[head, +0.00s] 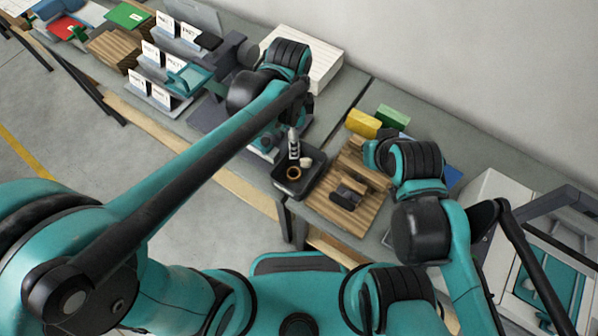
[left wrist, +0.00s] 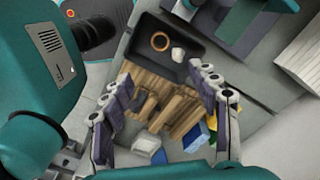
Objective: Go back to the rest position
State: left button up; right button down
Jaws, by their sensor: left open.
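My left arm reaches in from the left, and the end of my left gripper (head: 293,145) hangs over the black tray (head: 288,185) in the head view. In the left wrist view the two fingers of my left gripper (left wrist: 160,112) are spread wide with nothing between them; wooden pieces show beyond. My right arm is bent over the right side of the wooden board (head: 335,213). Its teal end (head: 375,155) is by the board's far edge, and its fingers cannot be made out.
The tray holds an orange ring (head: 293,172) and a small white piece (head: 306,162). A dark block (head: 350,191) lies on the board. Yellow (head: 363,123) and green (head: 393,117) blocks stand behind. Labelled holders (head: 160,75) are at the far left; a machine (head: 545,265) is at right.

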pick_arm(q)
jog(key=shift+r, duration=1.55)
jog(key=s+a+f+n+t+b, duration=0.2)
jog(key=a+f+n+t+b, duration=0.1)
jog(key=a+n, duration=0.5)
jog(key=s+a+f+n+t+b, duration=0.3)
jog(key=a+f+n+t+b, duration=0.1)
jog(key=a+n, duration=0.5)
jog(key=shift+a+f, duration=0.25)
jog(key=shift+a, duration=0.15)
jog(key=shift+s, duration=0.1)
